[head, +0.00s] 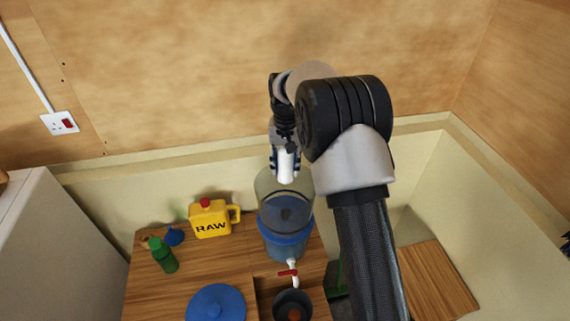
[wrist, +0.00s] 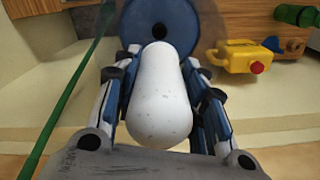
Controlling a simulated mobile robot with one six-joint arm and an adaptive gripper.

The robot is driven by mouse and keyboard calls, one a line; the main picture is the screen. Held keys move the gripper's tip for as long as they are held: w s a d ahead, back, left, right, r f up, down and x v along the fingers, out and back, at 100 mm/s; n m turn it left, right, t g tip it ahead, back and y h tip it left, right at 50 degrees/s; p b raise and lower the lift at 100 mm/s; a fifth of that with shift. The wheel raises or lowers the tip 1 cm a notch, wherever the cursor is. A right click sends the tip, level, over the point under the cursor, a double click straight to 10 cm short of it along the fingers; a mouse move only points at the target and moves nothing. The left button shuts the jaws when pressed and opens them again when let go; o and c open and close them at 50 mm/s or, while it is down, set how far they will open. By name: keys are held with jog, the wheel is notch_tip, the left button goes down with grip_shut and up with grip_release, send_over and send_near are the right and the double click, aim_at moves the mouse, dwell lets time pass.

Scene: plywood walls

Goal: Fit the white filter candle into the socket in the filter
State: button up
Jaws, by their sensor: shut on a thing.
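The white filter candle (head: 286,174) is held in my gripper (head: 285,160), its lower end pointing down over the filter's open top. In the wrist view the white candle (wrist: 158,100) fills the space between the two blue-grey fingers of my gripper (wrist: 160,62). The filter (head: 285,238) is a clear upper chamber on a blue band and lower part, with a tap in front. The socket (wrist: 159,31) shows in the wrist view as a dark hole in a blue disc beyond the candle's far end. The candle hides part of that disc, and I cannot tell the exact gap.
A yellow RAW jug (head: 212,220), a blue funnel (head: 174,236) and a green bottle (head: 163,256) stand left of the filter. A blue lid (head: 215,303) lies in front. A dark bowl (head: 293,305) sits below the red-handled tap (head: 289,273). The pale back wall stands close behind.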

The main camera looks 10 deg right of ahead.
notch_tip(320, 180, down, 12)
jog(key=b, duration=0.6)
jog(key=shift+b, duration=0.35)
dwell(6.5)
